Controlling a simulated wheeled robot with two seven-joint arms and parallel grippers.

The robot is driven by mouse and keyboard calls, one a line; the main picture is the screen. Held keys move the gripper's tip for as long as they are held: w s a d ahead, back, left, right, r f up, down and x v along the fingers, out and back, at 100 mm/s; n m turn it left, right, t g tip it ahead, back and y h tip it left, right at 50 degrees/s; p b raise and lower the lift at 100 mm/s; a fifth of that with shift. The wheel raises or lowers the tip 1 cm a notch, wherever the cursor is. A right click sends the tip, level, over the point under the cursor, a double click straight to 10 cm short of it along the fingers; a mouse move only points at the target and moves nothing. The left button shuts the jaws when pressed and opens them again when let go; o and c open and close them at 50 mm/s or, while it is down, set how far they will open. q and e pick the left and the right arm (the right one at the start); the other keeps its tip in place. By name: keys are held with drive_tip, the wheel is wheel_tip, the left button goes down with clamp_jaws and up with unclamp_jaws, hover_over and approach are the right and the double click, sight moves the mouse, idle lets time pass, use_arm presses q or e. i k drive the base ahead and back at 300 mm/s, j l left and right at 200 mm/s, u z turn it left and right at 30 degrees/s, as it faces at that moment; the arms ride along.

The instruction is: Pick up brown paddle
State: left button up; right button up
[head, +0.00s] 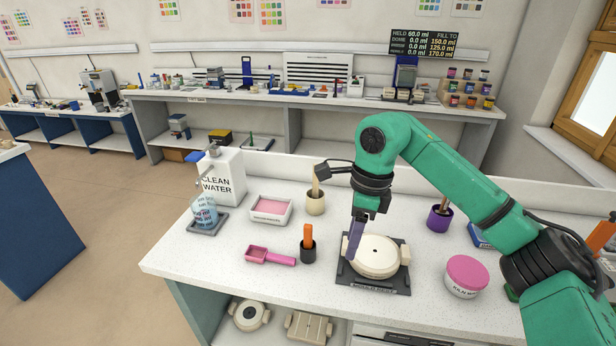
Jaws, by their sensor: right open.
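A tan-brown flat handle (316,187) stands upright in a cream cup (316,205), left of my right wrist; it may be the brown paddle, but its lower end is hidden in the cup. A darker brownish handle (445,205) stands in a purple cup (439,221) to the right. I cannot tell for sure which is the paddle. My right gripper (358,232) is open and points down beside a cream round mould (381,262), apart from both handles. A purple strip shows at its fingers; whether it is a finger is unclear. My left gripper is out of view.
The mould sits on a dark plate (399,285). Nearby stand a black cup (308,255) with an orange handle, a pink scoop (268,257), a pink-filled tray (290,216), a water container (222,180), a glass beaker (203,212) and a pink-lidded jar (465,284). The front left counter is clear.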

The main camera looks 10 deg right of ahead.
sight(314, 182)
drive_tip(key=i, duration=1.25)
